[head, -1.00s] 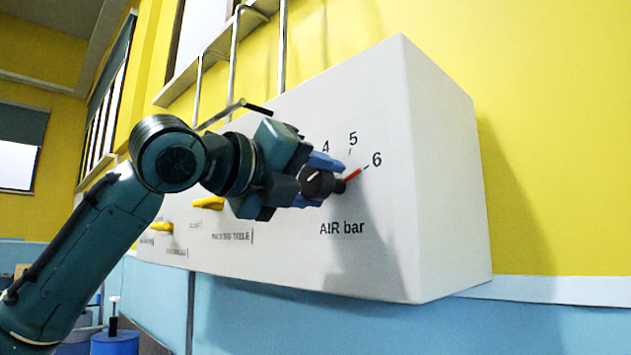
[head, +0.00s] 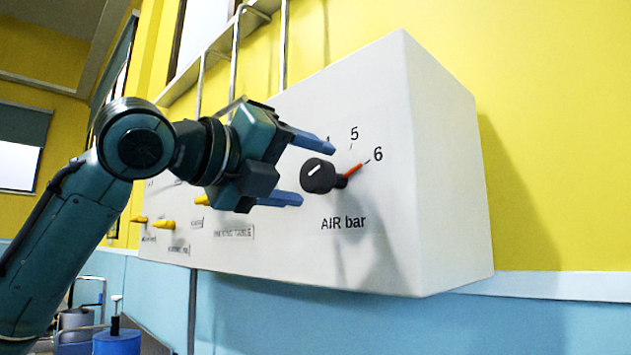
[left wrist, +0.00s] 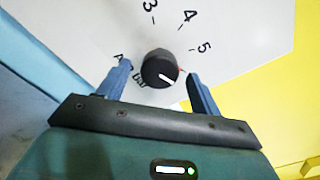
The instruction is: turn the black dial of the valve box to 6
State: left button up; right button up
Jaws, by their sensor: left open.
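The black dial (head: 319,177) sits on the front of the white valve box (head: 440,180). Its red pointer (head: 351,170) points along the tick toward the 6. My left gripper (head: 314,172) is open, with its blue fingers apart, one above and one below the dial, back from the panel and not touching the knob. In the left wrist view the dial (left wrist: 159,69) shows between the two open fingers, with a white line on its face. The 3, 4 and 5 are readable there; the 6 is not. In the head view a fingertip partly covers the 4. My right gripper is not in view.
Yellow handles (head: 164,225) stick out of the box's front farther left, above small labels. Metal pipes (head: 236,60) rise behind the box along the yellow wall. A blue container (head: 116,342) stands low at the left.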

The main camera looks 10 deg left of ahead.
pick_arm(q)
jog(key=b+v, duration=0.2)
jog(key=v, duration=0.8)
